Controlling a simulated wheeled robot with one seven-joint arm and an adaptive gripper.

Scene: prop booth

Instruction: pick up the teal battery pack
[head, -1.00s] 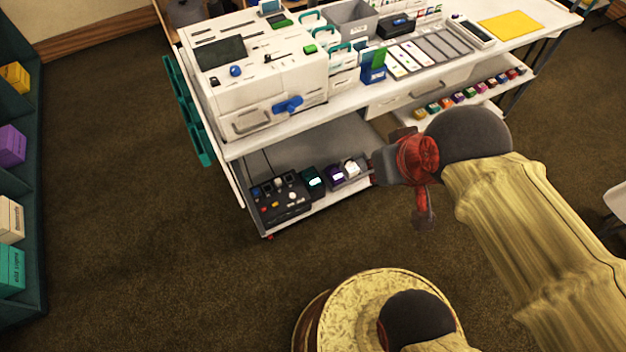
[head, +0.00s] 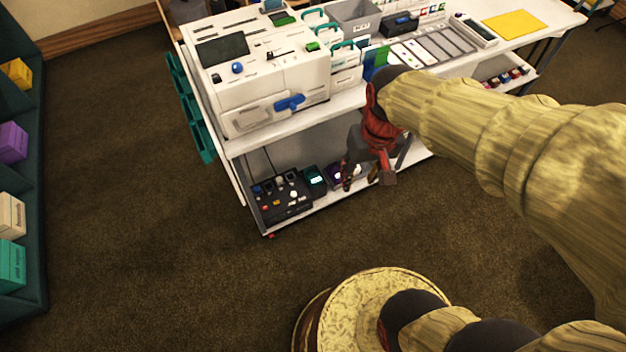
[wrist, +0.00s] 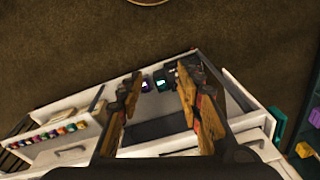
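The teal battery pack (head: 314,180), a dark teal block with a lit pale label, stands on the cart's lower shelf between a black control box and a purple pack (head: 334,174). In the wrist view the teal pack (wrist: 161,85) shows in the gap between the fingers, farther off. My gripper (head: 360,182) is in front of the lower shelf, to the right of the teal pack and apart from it. It partly hides the purple pack. In the wrist view my gripper (wrist: 160,74) has its fingers wide apart with nothing held.
The black control box (head: 281,198) with knobs stands left of the pack. The cart's white top (head: 345,103) overhangs the lower shelf and carries a large white machine (head: 262,75). A dark green shelf (head: 36,200) with coloured boxes stands far left. The carpet before the cart is clear.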

